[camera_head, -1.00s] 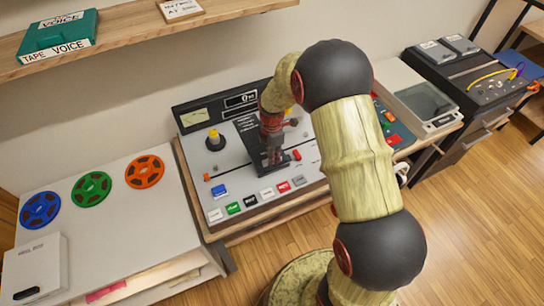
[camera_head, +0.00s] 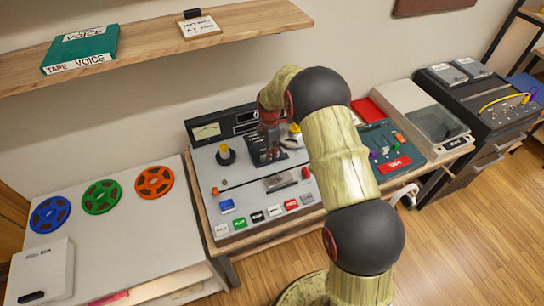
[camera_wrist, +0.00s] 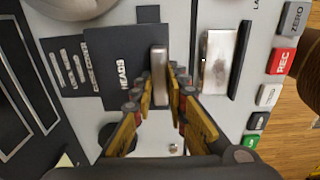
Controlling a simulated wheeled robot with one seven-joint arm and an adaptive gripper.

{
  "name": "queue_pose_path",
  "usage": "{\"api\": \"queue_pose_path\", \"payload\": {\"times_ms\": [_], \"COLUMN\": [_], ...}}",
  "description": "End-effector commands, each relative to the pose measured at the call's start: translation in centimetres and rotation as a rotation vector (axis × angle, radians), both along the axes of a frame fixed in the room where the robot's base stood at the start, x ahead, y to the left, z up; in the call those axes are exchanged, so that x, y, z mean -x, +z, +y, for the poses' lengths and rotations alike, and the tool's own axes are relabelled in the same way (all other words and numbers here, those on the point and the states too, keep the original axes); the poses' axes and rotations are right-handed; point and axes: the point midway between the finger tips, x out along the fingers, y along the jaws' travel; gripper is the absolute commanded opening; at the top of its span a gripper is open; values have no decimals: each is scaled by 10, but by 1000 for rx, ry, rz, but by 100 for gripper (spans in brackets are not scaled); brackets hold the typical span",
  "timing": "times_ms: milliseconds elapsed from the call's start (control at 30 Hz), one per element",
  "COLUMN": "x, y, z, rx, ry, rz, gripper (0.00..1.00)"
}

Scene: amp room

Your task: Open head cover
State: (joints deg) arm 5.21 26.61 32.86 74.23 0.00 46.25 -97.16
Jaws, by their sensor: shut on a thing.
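The tape deck (camera_head: 245,200) has a dark head cover (camera_wrist: 122,85), labelled "HEADS" in the wrist view, with an upright grey metal tab (camera_wrist: 158,72). My gripper (camera_wrist: 161,95) is shut on this tab, one finger on each side. In the head view my gripper (camera_head: 267,145) stands over the back-middle part of the deck and partly hides the cover (camera_head: 265,155). A bare silver plate (camera_head: 283,183) lies in front of the cover; it also shows beside the cover in the wrist view (camera_wrist: 218,62).
A row of push buttons (camera_head: 258,216) lines the deck's front. Blue, green and orange reels (camera_head: 101,196) lie on the table to the left. A teal unit (camera_head: 400,155) stands to the right. A shelf (camera_head: 150,45) hangs above.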

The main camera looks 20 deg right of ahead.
Motion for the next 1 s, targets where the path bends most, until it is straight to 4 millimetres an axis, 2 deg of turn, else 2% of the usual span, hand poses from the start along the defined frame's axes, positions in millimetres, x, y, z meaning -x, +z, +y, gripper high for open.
{"api": "queue_pose_path", "payload": {"times_ms": [200, 233, 533, 867, 1000], "x": [0, 0, 1, 0, 0], "y": [0, 1, 0, 2, 15], "z": [0, 0, 0, 0, 0], "rx": [0, 0, 0, 0, 0], "ry": [0, 0, 0, 0, 0], "rz": [-1, -1, 0, 0, -2], "gripper": [0, 16, 33, 33, 33]}}
